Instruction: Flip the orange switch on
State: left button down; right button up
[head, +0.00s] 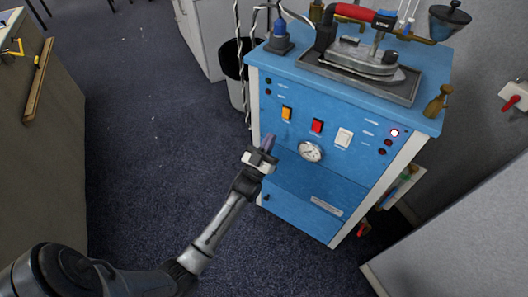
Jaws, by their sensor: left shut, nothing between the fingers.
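The orange switch (286,113) is a small rocker at the upper left of the blue machine's front panel, left of a red switch (317,126) and a white switch (344,137). I cannot tell its on or off position. My left gripper (268,144) is shut and empty. In the picture its fingertips are below and a little left of the orange switch, apart from it. My right gripper is not in view.
The blue machine (310,190) carries an iron (362,60) on a metal tray. A round gauge (310,151) sits below the switches. A counter (42,150) is far left; the floor between is clear.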

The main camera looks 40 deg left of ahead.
aim_at(285, 116)
pick_arm(q)
jog(key=w, duration=0.1)
jog(key=w+r, duration=0.1)
jog(key=w, duration=0.1)
jog(key=w+a+b, duration=0.1)
jog(key=shift+w+r, duration=0.25)
jog(key=shift+w+a, duration=0.1)
jog(key=shift+w, duration=0.75)
jog(key=shift+f, duration=0.1)
jog(key=shift+w+f+t+b, duration=0.25)
jog(key=shift+f+t+b, duration=0.05)
jog(key=shift+b, duration=0.9)
jog(key=shift+a+r, duration=0.1)
jog(key=shift+r, duration=0.15)
jog(key=shift+p, duration=0.3)
